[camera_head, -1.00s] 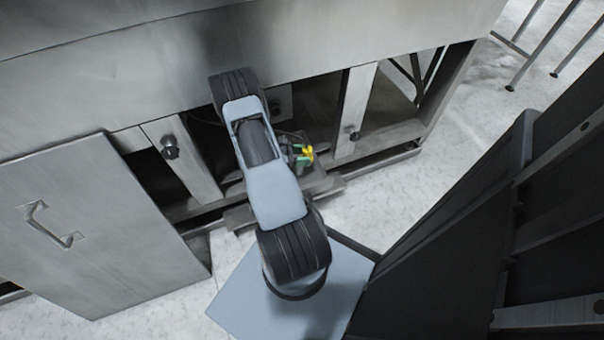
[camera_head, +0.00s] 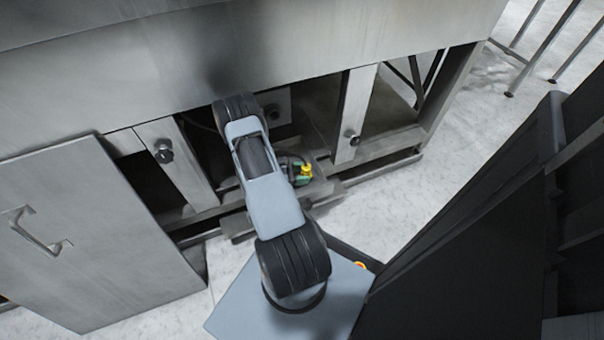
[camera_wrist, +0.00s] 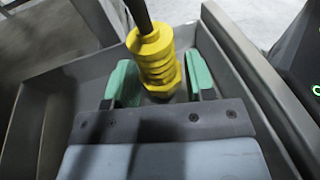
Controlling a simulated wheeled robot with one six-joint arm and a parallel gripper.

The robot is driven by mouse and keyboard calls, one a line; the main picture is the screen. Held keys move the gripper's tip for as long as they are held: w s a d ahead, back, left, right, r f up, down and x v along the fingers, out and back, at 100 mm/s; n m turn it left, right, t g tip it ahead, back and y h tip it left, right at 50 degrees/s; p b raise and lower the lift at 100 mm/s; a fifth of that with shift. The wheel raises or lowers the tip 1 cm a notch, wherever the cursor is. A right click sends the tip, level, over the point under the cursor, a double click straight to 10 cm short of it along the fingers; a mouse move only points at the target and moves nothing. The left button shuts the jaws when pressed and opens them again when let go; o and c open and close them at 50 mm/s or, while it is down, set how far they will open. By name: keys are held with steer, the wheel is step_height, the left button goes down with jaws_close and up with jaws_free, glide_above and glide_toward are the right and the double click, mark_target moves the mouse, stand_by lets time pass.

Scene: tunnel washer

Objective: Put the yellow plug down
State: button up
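The yellow plug (camera_wrist: 157,65) is a ribbed yellow piece with a dark cable leaving its top, seen in the wrist view. It stands between the green fingertips of my gripper (camera_wrist: 162,85). A narrow gap shows between the plug and the right finger; the left finger is very close to it, and contact there is unclear. The gripper looks slightly open around the plug. The plug's lower end is hidden behind the gripper body. In the head view the plug (camera_head: 306,170) shows small beside my arm, low over a grey tray (camera_head: 330,189).
The grey tray's wall (camera_wrist: 250,75) rises close on the right in the wrist view. A steel machine (camera_head: 300,40) stands over the tray, with posts and dark openings below. An open metal door panel (camera_head: 90,230) is at left. Bare floor (camera_head: 400,195) lies at right.

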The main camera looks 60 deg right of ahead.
steer(key=o, duration=0.3)
steer(key=shift+p+v, duration=0.95)
steer(key=shift+v, duration=2.85)
steer(key=shift+r, duration=0.1)
